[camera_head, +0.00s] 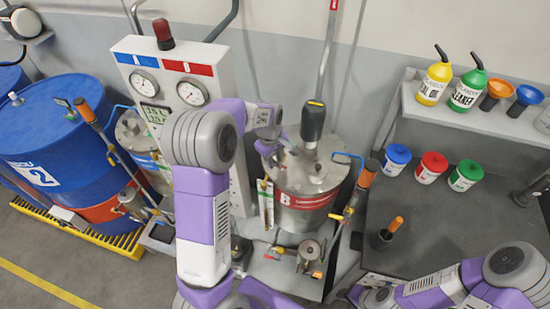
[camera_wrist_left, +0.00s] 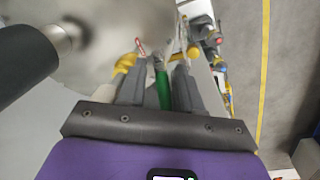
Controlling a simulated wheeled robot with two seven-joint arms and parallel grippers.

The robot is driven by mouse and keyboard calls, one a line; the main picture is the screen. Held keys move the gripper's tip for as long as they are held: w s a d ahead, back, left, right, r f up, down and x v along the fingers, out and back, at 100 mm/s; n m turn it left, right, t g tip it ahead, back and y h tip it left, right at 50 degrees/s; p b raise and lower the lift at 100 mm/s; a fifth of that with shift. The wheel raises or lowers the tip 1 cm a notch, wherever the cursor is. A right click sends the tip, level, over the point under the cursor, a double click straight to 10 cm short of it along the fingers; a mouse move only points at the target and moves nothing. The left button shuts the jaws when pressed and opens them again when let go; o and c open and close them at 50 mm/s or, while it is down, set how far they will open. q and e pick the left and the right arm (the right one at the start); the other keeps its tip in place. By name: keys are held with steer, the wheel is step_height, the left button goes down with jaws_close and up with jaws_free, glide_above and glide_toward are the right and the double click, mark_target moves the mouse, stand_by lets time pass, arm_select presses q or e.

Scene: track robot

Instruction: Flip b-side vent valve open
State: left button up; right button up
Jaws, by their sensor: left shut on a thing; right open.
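The steel vessel marked B (camera_head: 303,205) stands at the middle of the head view, with a red band and a metal lid. My left gripper (camera_head: 268,146) is at the left edge of this lid. In the left wrist view my left gripper (camera_wrist_left: 158,78) has its grey fingers around a slim green handle (camera_wrist_left: 163,90), which appears to be the vent valve's. The fingers hide part of the valve, so its exact position cannot be told. My right gripper (camera_head: 366,292) is low at the bottom edge, open and away from the vessel, only partly visible.
A dark-topped cylinder (camera_head: 314,120) rises from the lid beside my left gripper. A gauge panel (camera_head: 168,80) stands behind, left. Orange-handled valves (camera_head: 367,174) flank the vessel. A shelf with bottles (camera_head: 434,80) and a dark bench with coloured pots (camera_head: 431,167) are at right.

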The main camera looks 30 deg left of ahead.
arm_select(q)
steer(key=shift+a+r+p, duration=0.3)
steer(key=shift+a+r, duration=0.05)
steer(key=shift+r, duration=0.25)
steer(key=shift+a+r+p, duration=0.25)
steer(key=shift+a+r, duration=0.05)
steer(key=shift+r, duration=0.25)
steer(key=shift+s+a+r+p, duration=0.2)
steer(key=shift+a+r+p, duration=0.35)
steer(key=shift+r, duration=0.1)
steer(key=shift+s+a+r+p, duration=0.25)
steer(key=shift+r+p, duration=0.15)
steer(key=shift+r, duration=0.15)
steer(key=shift+s+a+r+p, duration=0.15)
steer(key=shift+a+r+p, duration=0.15)
steer(key=shift+r+p, duration=0.2)
steer(key=shift+s+a+r+p, duration=0.25)
steer(key=shift+r+p, duration=0.1)
steer(key=shift+r, duration=0.25)
steer(key=shift+w, duration=0.1)
step_height(320, 180, up, 8)
steer(key=shift+s+a+f, duration=0.15)
steer(key=shift+s+f, duration=0.1)
steer(key=shift+s, duration=0.2)
steer(key=shift+o, duration=0.2)
